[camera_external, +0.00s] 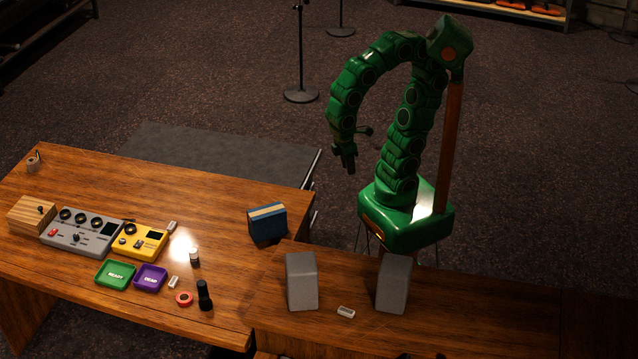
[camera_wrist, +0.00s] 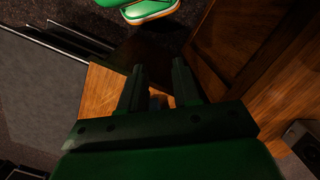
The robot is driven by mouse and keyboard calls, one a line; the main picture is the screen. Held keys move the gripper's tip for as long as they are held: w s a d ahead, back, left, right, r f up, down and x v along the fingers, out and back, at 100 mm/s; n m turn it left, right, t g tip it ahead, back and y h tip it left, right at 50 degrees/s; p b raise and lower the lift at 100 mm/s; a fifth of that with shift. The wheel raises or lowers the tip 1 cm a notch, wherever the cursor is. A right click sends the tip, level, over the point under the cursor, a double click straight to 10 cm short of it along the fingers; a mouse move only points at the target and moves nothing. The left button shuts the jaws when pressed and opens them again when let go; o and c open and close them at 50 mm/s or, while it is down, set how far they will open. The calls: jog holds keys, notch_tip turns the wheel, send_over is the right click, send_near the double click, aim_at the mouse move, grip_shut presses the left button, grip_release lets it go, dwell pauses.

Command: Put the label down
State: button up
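My gripper (camera_external: 345,164) hangs from the curved green arm, in the air off the right end of the left desk. In the wrist view my gripper (camera_wrist: 158,66) has its two dark fingers apart, with no label visible between them. A small bluish patch shows low between the fingers; I cannot tell what it is. I cannot make out which thing is the label. Small pale pieces lie by the yellow mixer (camera_external: 172,226), by the purple tray (camera_external: 173,282) and between the grey speakers (camera_external: 346,311).
A blue box (camera_external: 267,226) stands at the desk's right end. Grey speakers (camera_external: 302,285) (camera_external: 394,288) stand at the front. The desk holds a grey mixer (camera_external: 85,240), yellow mixer (camera_external: 140,243), green tray (camera_external: 115,284), purple tray (camera_external: 150,290) and black cylinder (camera_external: 205,297). The desk's back middle is clear.

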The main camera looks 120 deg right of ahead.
jog(key=s+d+f+n, duration=0.1)
jog(key=s+d, duration=0.1)
jog(key=s, duration=0.4)
jog(key=shift+f+h, duration=0.2)
jog(key=shift+h, duration=0.1)
dwell(0.8)
